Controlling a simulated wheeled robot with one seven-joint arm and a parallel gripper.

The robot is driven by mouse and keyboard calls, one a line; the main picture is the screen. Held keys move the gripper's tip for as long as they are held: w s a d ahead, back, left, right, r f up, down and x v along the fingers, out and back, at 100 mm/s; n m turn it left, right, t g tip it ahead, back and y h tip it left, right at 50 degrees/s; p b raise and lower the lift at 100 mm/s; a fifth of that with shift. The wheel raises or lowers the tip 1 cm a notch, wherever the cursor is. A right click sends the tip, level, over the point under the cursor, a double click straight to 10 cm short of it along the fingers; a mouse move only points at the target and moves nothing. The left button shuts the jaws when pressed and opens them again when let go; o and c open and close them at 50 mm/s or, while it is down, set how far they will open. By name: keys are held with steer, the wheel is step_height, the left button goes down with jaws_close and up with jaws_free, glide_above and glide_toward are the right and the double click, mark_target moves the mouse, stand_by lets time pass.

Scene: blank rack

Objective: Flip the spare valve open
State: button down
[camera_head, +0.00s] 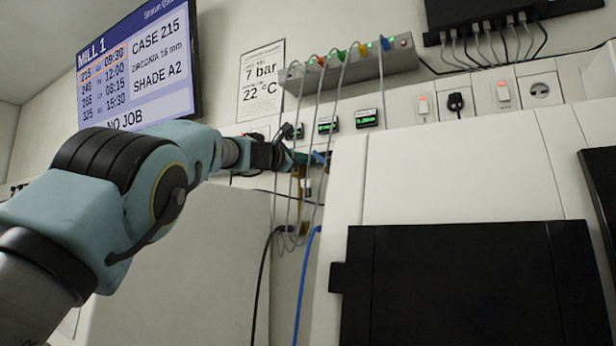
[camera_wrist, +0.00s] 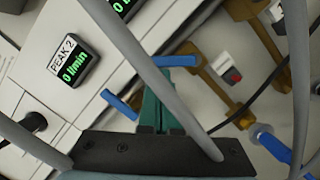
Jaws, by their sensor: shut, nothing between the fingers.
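My gripper (camera_wrist: 160,92) shows in the wrist view as green fingers rising from a dark plate. It is shut and empty. A brass valve (camera_wrist: 212,78) stands just right of the fingers. A blue bar (camera_wrist: 175,61), apparently its lever, runs left from its top, close to the fingertips; I cannot tell whether they touch. Another blue piece (camera_wrist: 118,103) lies left of the fingers. A second brass valve (camera_wrist: 260,32) is at the upper right. I cannot tell which valve is the spare. In the head view my gripper (camera_head: 312,158) is among the hoses, beside small brass parts (camera_head: 304,172).
Grey hoses (camera_wrist: 140,65) cross in front of the gripper. A PEAK 2 flow display (camera_wrist: 75,65) reads 0 l/min at the left. In the head view, a white cabinet (camera_head: 450,170) with a dark front panel (camera_head: 460,285) stands right of the arm. A blue hose (camera_head: 303,285) hangs below.

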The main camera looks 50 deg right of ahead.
steer(key=m, duration=0.1)
steer(key=r+m, duration=0.1)
steer(key=m+g, duration=0.1)
steer(key=m, duration=0.1)
steer(key=shift+s+d+r+y, duration=0.15)
steer(key=shift+s+r+y, duration=0.2)
steer(key=shift+s+y, duration=0.05)
steer(key=shift+s+r+m+y+p, duration=0.15)
steer(key=shift+s+m, duration=0.05)
steer(key=shift+m, duration=0.4)
steer(key=shift+s+r+m+y+p, duration=0.15)
steer(key=shift+m, duration=0.45)
